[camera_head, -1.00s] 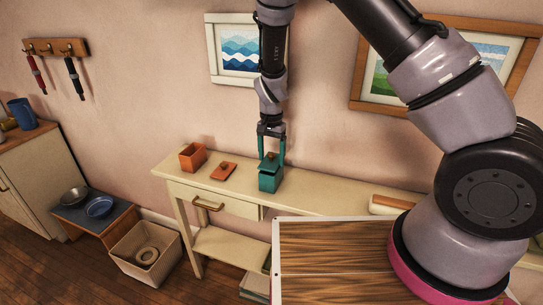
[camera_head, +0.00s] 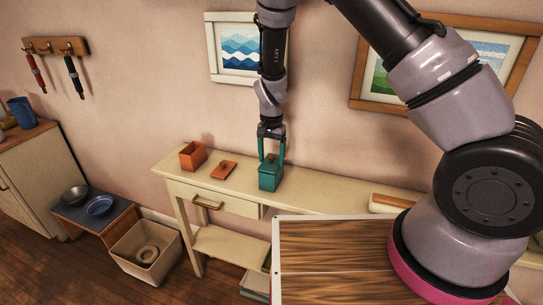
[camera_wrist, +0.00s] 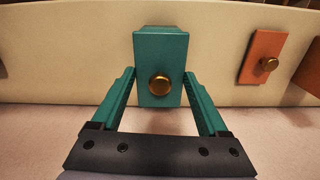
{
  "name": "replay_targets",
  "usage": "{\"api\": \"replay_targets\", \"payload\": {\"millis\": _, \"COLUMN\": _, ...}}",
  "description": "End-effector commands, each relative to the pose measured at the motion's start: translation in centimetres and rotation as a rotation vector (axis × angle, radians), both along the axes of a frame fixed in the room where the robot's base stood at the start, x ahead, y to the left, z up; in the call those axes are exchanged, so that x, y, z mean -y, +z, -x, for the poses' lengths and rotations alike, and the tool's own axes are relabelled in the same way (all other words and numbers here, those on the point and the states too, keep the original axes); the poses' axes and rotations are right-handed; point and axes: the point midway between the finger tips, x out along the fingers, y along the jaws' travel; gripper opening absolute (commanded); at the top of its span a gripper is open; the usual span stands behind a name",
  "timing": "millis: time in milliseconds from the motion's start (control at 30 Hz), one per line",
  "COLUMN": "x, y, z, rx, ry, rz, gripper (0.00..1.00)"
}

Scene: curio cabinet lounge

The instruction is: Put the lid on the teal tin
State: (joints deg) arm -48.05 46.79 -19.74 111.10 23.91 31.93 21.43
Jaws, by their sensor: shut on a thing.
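The teal tin (camera_head: 269,183) stands upright on the pale console table. Its teal lid (camera_head: 266,163), with a small brass knob, is over the tin's top and looks level. In the head view I see no clear gap between lid and tin. My gripper (camera_head: 271,158) points down from above, its teal fingers shut on the lid at two opposite sides. In the wrist view the lid (camera_wrist: 160,55) lies between the fingertips (camera_wrist: 160,76), its knob facing the camera. The lid hides the tin's opening, so I cannot tell whether it is fully seated.
An orange lid (camera_head: 223,169) with a knob lies left of the tin on the table (camera_head: 310,198). An open orange tin (camera_head: 192,157) stands farther left. The wall with framed pictures is close behind. The table top is clear just right of the teal tin.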

Motion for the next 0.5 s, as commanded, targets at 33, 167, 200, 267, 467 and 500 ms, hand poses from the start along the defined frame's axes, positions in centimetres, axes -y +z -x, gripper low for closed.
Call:
{"api": "replay_targets", "payload": {"millis": 33, "x": 0.01, "y": -0.17, "z": -0.01, "rx": 0.000, "ry": -0.001, "rz": 0.000, "gripper": 0.00}}
{"api": "replay_targets", "payload": {"millis": 167, "x": 0.00, "y": -0.53, "z": 0.00, "rx": -0.001, "ry": -0.001, "rz": 0.000, "gripper": 0.00}}
{"api": "replay_targets", "payload": {"millis": 200, "x": -0.02, "y": -0.46, "z": -0.01, "rx": 0.000, "ry": -0.001, "rz": -0.001, "gripper": 0.00}}
{"api": "replay_targets", "payload": {"millis": 267, "x": -0.02, "y": -0.46, "z": -0.01, "rx": 0.000, "ry": -0.001, "rz": -0.001, "gripper": 0.00}}
{"api": "replay_targets", "payload": {"millis": 467, "x": -0.02, "y": -0.45, "z": -0.01, "rx": 0.000, "ry": 0.000, "rz": 0.000, "gripper": 1.00}}
{"api": "replay_targets", "payload": {"millis": 500, "x": -0.01, "y": -0.45, "z": 0.00, "rx": 0.000, "ry": 0.000, "rz": 0.000, "gripper": 1.00}}
